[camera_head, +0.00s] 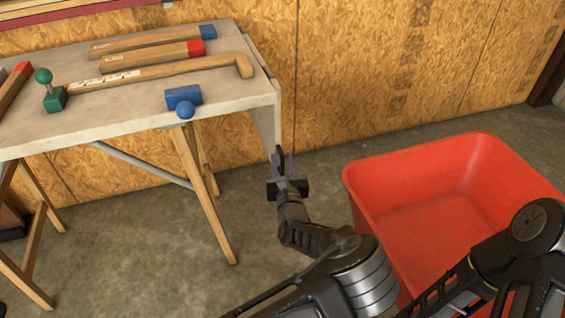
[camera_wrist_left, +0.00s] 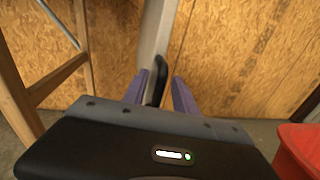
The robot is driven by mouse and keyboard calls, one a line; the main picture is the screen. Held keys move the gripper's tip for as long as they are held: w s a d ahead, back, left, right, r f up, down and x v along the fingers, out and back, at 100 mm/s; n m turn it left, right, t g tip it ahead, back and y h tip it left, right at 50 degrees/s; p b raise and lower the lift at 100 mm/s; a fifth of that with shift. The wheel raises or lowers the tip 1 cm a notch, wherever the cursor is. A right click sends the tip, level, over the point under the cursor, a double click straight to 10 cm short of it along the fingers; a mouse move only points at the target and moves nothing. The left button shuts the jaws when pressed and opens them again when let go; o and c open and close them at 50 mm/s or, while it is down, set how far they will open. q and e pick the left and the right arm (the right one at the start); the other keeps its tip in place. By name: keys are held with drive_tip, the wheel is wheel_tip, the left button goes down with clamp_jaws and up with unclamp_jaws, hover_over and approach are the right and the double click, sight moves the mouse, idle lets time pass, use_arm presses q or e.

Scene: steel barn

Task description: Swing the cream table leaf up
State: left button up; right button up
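The cream table leaf (camera_head: 264,125) hangs down from the right end of the table (camera_head: 120,118), seen nearly edge-on. In the left wrist view the leaf (camera_wrist_left: 158,32) comes down from the top, with a black tab (camera_wrist_left: 159,82) at its lower end. My left gripper (camera_head: 283,165) is open just under the leaf. Its two purple fingers stand on either side of the black tab, with a visible gap on the right in the left wrist view (camera_wrist_left: 160,92). I cannot tell whether the left finger touches. My right gripper is out of view.
Wooden trestle legs (camera_head: 205,185) stand underneath. A red bin (camera_head: 440,215) stands to the right. A chipboard wall (camera_head: 350,65) is behind.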

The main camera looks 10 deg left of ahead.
use_arm(q)
clamp_jaws()
idle(0.3)
idle(1.1)
